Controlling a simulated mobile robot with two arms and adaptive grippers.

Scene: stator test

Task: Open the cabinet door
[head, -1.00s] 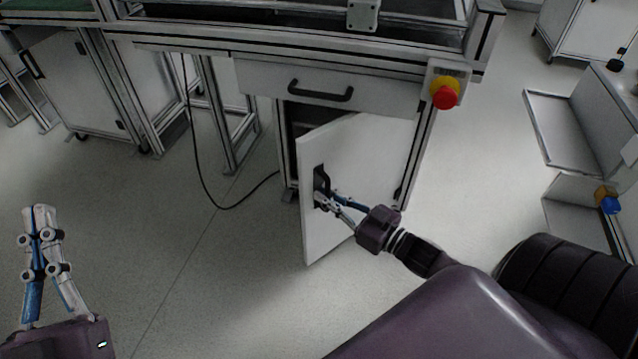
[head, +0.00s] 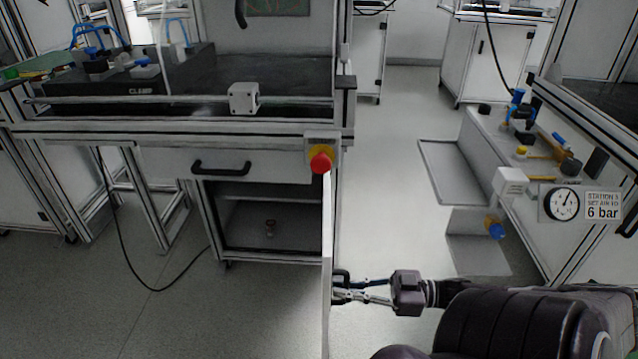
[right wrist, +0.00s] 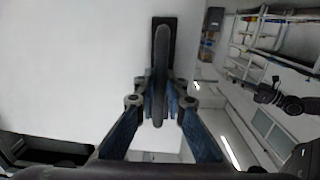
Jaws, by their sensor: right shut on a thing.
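The white cabinet door (head: 327,265) stands wide open, seen nearly edge-on in the head view, swung out toward me from the right side of the cabinet. Its dark handle (head: 341,281) is on the face turned to the right. My right gripper (head: 345,291) is shut on the handle. In the right wrist view the fingers close on both sides of the handle (right wrist: 161,75), with the white door face (right wrist: 75,70) behind it. My left gripper is not in view.
A drawer with a black handle (head: 221,168) sits above the opening. A red emergency button (head: 321,161) is at the bench corner above the door. A bench with a pressure gauge (head: 562,203) stands at the right. Floor between is clear; a cable (head: 122,245) hangs at left.

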